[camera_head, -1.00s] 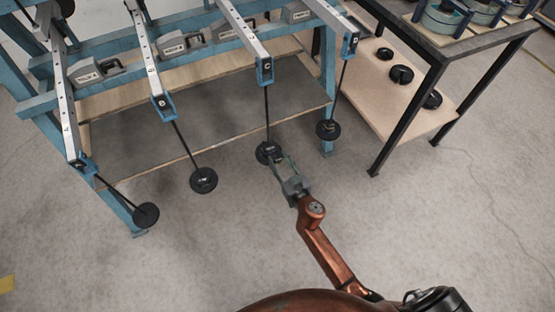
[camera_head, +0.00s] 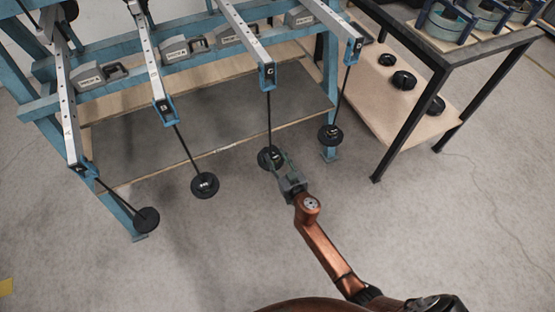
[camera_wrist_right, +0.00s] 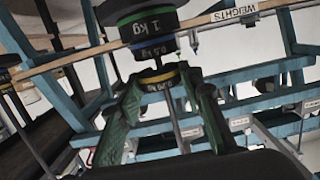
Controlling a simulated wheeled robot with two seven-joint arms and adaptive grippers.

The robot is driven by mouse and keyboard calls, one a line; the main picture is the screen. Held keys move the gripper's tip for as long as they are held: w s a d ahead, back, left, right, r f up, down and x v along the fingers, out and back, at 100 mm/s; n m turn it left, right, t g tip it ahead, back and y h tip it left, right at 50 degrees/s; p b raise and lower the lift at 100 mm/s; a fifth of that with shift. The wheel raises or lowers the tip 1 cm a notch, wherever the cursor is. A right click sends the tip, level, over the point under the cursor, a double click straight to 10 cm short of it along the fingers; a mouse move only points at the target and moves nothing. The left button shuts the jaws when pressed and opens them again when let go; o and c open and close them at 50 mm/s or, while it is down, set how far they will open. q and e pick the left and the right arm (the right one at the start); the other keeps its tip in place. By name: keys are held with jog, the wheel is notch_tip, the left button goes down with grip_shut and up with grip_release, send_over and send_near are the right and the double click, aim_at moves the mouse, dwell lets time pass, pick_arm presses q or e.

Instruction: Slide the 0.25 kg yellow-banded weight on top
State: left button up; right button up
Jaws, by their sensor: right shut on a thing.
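The yellow-banded weight (camera_wrist_right: 158,79) is a thin dark disc with a yellow rim, between my fingers in the right wrist view. A thin rod passes at its middle. My right gripper (camera_wrist_right: 160,92) is shut on it. Just above it in that picture is a thicker black stack (camera_wrist_right: 150,35), with a green-banded 1 kg weight and a blue-banded weight. In the head view my right gripper (camera_head: 280,168) is at the foot of the hanger rod under lever C (camera_head: 268,76), beside its black weights (camera_head: 270,155). The yellow band cannot be made out there. My left gripper is not in view.
Neighbouring hangers carry black weights under lever B (camera_head: 204,185), lever D (camera_head: 330,134) and the leftmost lever (camera_head: 146,219). The blue frame's shelf (camera_head: 205,130) lies behind. A black-legged table (camera_head: 440,60) stands at right. The floor in front is clear.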

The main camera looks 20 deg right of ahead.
jog(key=shift+w+r, duration=0.1)
jog(key=shift+w, duration=0.15)
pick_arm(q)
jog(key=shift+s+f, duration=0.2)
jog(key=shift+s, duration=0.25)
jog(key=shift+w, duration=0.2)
pick_arm(e)
jog(key=shift+w, duration=0.15)
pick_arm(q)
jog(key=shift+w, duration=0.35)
pick_arm(e)
jog(key=shift+w, duration=0.25)
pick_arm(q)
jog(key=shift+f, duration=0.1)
pick_arm(e)
jog(key=shift+w, duration=0.25)
jog(key=shift+w+a, duration=0.1)
jog(key=shift+w, duration=0.15)
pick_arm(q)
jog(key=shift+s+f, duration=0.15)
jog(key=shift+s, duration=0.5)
pick_arm(e)
jog(key=shift+w, duration=0.2)
